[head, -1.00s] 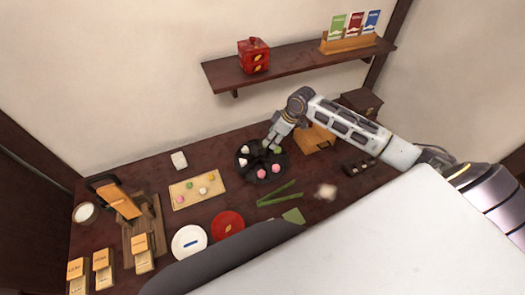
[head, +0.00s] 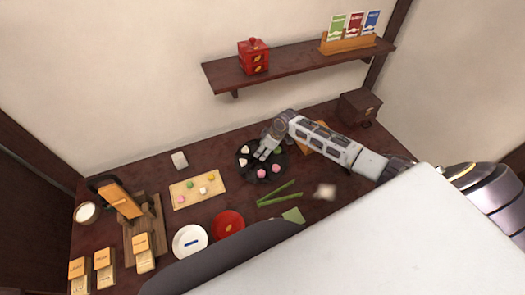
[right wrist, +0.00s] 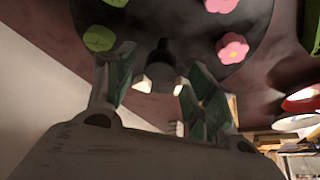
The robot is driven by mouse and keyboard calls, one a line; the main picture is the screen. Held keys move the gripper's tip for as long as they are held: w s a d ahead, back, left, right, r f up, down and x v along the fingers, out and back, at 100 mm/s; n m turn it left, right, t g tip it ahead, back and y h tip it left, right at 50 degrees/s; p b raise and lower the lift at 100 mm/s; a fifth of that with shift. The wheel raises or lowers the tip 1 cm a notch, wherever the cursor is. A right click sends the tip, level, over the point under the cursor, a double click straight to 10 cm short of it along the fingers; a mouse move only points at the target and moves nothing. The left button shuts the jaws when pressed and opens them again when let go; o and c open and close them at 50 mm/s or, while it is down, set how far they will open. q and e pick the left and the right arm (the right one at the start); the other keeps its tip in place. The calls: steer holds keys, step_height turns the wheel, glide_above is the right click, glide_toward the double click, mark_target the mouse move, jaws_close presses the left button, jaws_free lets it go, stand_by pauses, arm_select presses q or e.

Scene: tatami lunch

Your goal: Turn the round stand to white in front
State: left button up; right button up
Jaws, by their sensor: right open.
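The round stand (head: 249,177) is dark and sits on the table. White pieces (head: 243,162) lie on its left side, and pink pieces (head: 262,173) lie on the side nearer me. The right wrist view shows the stand's dark plate (right wrist: 180,22) with pink flower pieces (right wrist: 232,48), green pieces (right wrist: 99,38) and a dark central knob (right wrist: 160,55). My right gripper (head: 261,156) is over the stand, hiding part of it. Its fingers (right wrist: 158,85) are apart around the knob's line; I cannot tell if they touch it. My left gripper is not in view.
A bamboo mat (head: 180,203) with small sweets lies left of the stand. Green sticks (head: 280,195), a red plate (head: 228,225) and a white plate (head: 189,242) lie nearer me. A wooden box (head: 360,107) stands at the back right. A shelf (head: 300,66) hangs above.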

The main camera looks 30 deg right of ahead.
steer(key=shift+w+a+f, duration=0.15)
steer(key=shift+w+f, duration=0.05)
steer(key=shift+f, duration=0.5)
jaws_close()
